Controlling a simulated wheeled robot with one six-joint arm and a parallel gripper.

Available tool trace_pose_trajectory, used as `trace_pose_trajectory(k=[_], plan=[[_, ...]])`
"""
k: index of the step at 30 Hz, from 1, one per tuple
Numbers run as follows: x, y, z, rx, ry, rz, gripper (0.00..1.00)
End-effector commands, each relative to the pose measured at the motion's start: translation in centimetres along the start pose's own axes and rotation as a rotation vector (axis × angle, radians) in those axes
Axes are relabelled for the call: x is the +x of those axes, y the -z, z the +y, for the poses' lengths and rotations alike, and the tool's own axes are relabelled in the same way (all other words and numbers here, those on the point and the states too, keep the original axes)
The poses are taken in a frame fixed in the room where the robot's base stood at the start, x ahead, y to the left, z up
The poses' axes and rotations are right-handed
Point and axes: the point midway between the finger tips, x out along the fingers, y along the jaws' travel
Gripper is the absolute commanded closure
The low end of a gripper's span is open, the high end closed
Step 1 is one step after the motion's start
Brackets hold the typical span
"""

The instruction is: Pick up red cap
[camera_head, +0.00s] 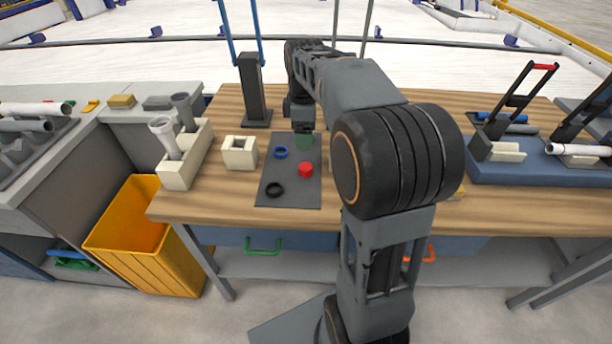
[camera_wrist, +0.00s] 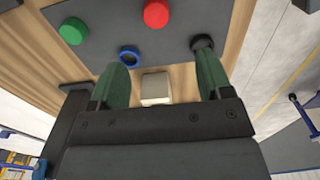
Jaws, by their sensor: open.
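The red cap (camera_head: 306,170) lies on a dark grey mat (camera_head: 300,194) on the wooden table. In the wrist view the red cap (camera_wrist: 157,13) is at the top edge, partly cut off, beyond and between my fingers. My gripper (camera_wrist: 160,68) is open and empty, its two green fingers apart. In the head view my gripper (camera_head: 303,143) is over the far end of the mat, beyond the red cap, partly hidden by my wrist.
On the mat lie a blue ring (camera_head: 281,152), a black ring (camera_head: 275,190) and a green cap (camera_wrist: 73,31). A pale square block (camera_head: 240,143) and a pale holder with pipes (camera_head: 177,172) stand left of the mat. A dark post (camera_head: 252,95) stands behind.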

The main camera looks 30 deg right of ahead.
Motion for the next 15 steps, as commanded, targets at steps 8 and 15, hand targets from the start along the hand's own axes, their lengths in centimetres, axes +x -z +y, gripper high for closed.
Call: trace_pose_trajectory(k=[8,15], plan=[[5.0,-0.2,0.1,-0.001,0.004,-0.001,0.28],[6.7,-0.2,0.1,0.001,0.000,0.000,0.28]])
